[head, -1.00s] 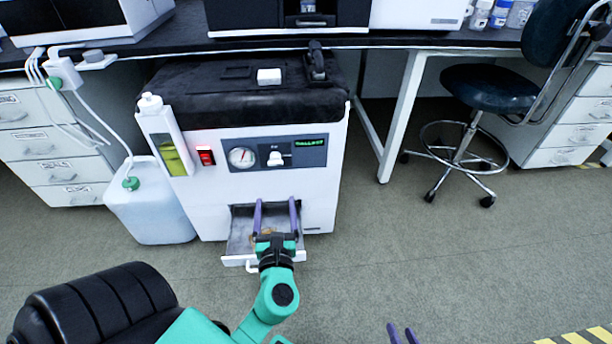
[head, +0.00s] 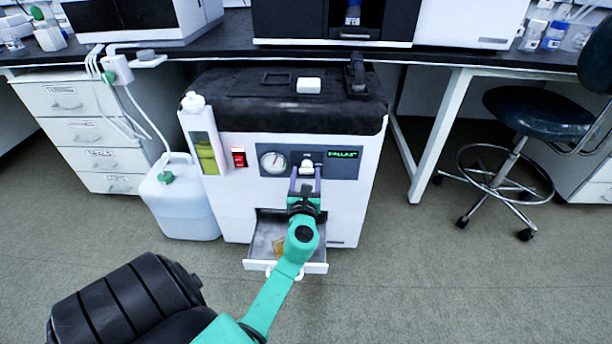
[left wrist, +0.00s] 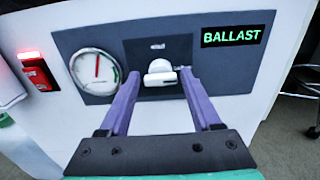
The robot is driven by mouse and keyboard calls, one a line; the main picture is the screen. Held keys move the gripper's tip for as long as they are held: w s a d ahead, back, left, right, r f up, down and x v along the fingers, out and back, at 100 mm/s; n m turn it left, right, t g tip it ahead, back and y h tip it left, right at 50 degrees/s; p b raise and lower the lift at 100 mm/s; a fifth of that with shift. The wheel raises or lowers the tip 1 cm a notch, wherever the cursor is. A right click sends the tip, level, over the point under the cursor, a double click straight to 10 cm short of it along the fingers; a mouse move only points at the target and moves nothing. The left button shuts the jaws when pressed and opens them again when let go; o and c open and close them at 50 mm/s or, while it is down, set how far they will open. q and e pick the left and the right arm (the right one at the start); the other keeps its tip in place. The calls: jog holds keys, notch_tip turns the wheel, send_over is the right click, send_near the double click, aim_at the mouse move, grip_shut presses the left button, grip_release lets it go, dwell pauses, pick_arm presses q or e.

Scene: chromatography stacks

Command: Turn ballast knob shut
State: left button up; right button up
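The ballast knob (left wrist: 159,72) is a white knob on a dark square plate in the pump's grey front panel. In the head view the knob (head: 307,158) shows just above my left gripper's fingertips. My left gripper (left wrist: 161,78) is open, its two purple fingers spread to either side of the knob. I cannot tell whether they touch it. A display (left wrist: 231,36) to the right of the knob reads BALLAST in green. A round gauge (left wrist: 96,72) with a red needle is to the left. My right gripper is in neither current view.
The white pump (head: 353,195) stands on the floor under the bench (head: 225,55). Its lower tray (head: 256,250) is pulled out below my left arm. A lit red switch (head: 239,157) is left of the gauge. A jug (head: 180,203) stands left and a stool (head: 520,112) right.

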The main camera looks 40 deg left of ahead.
pick_arm(q)
grip_shut()
